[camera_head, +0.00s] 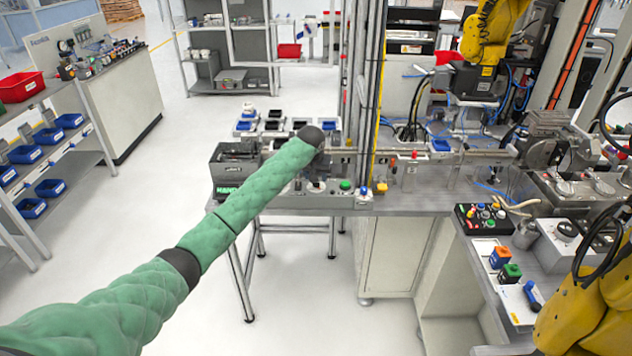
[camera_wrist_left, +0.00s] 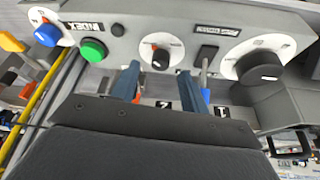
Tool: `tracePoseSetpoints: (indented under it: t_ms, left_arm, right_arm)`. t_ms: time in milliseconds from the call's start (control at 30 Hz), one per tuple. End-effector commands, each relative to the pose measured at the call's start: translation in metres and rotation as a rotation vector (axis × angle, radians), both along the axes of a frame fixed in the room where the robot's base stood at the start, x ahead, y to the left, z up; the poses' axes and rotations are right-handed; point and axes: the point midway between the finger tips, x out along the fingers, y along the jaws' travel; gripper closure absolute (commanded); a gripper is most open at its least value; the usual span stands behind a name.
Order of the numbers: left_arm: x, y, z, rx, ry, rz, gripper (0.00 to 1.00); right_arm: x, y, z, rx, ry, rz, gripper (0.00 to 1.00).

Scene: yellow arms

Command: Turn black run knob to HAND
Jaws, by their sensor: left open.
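A small control panel (camera_wrist_left: 110,45) fills the top of the left wrist view. A black knob (camera_wrist_left: 160,60) with an orange mark sits on a white round dial there. My left gripper (camera_wrist_left: 158,74) is open, its two blue fingers pointing at the panel, one on either side of this knob in the picture. I cannot tell whether they touch it. A larger black knob (camera_wrist_left: 262,70) on a white dial is to the right. The label plates are too blurred to tell which knob is run. In the head view my green left arm reaches the bench and hides part of the panel.
In the head view a box with a green HAND sign (camera_head: 228,190) stands left of my wrist. A yellow robot arm (camera_head: 590,315) is at the lower right. The floor in front is clear.

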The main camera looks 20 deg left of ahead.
Motion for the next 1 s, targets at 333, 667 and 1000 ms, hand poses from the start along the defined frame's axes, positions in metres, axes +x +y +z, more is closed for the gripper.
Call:
tracePoseSetpoints:
  t_ms: [333, 667, 1000]
  left_arm:
    - [-0.015, -0.001, 0.038, -0.001, -0.002, 0.002, 0.55]
    - [-0.018, -0.001, 0.045, -0.001, -0.001, 0.002, 0.55]
    - [-0.042, -0.019, 0.014, -0.003, 0.01, -0.04, 0.55]
  right_arm:
    - [0.024, 0.01, 0.017, 0.006, 0.005, -0.007, 0.64]
    - [0.026, 0.011, 0.021, 0.006, 0.009, -0.009, 0.64]
    - [0.027, 0.009, 0.021, 0.004, 0.007, -0.008, 0.64]
